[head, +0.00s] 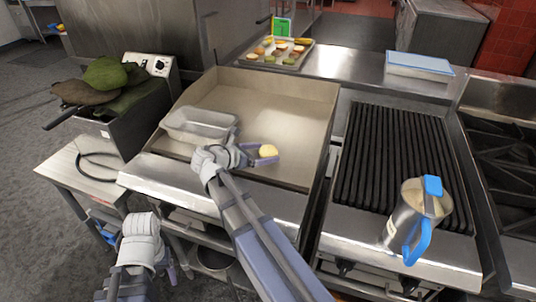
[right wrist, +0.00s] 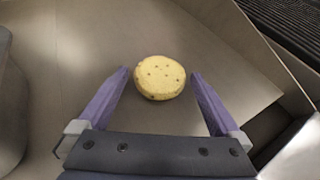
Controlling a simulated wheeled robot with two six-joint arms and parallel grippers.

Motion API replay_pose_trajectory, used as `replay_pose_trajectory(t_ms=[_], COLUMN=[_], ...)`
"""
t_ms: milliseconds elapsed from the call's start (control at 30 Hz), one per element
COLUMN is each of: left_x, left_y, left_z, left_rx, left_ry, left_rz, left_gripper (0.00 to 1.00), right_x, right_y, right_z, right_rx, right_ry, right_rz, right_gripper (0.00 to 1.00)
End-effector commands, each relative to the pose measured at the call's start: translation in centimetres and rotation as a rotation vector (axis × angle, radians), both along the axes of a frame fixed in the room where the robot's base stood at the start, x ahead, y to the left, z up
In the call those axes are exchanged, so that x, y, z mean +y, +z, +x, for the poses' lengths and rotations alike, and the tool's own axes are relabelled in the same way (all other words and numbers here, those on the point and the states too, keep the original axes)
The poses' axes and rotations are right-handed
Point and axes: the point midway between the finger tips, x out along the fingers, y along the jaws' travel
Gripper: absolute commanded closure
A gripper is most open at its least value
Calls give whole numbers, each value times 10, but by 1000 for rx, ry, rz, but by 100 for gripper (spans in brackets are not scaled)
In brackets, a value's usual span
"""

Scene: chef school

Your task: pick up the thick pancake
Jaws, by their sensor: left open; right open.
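The thick pancake (head: 268,151) is a small round yellow disc lying on the flat griddle. In the right wrist view the pancake (right wrist: 160,77) shows dark specks and sits between the tips of the open fingers, apart from both. My right gripper (head: 264,155) reaches over the griddle from the front and is open around the pancake's near side; its purple fingers (right wrist: 160,86) also show in the right wrist view. My left gripper (head: 172,270) hangs low at the lower left, in front of the counter, far from the pancake and empty.
A grey metal pan (head: 200,126) stands on the griddle (head: 290,105) left of my right gripper. A ribbed grill (head: 392,150) with a steel jug (head: 415,212) is to the right. A tray of food (head: 277,53) stands behind. The griddle's right and back parts are clear.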

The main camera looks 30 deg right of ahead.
Motion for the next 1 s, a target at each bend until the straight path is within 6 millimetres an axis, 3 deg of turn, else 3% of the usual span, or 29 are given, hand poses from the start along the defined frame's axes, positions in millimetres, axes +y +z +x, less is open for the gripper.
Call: replay_pose_trajectory(t_ms=[67,633,1000], left_x=[0,0,0], left_y=[0,0,4], left_z=[0,0,0], left_rx=[0,0,0], left_ry=[0,0,0], left_rz=[0,0,0], left_gripper=[31,31,31], right_x=[0,1,1], right_y=[0,0,4], right_z=[0,0,0], right_rx=[0,0,0], right_ry=[0,0,0], right_rz=[0,0,0], right_gripper=[5,69,71])
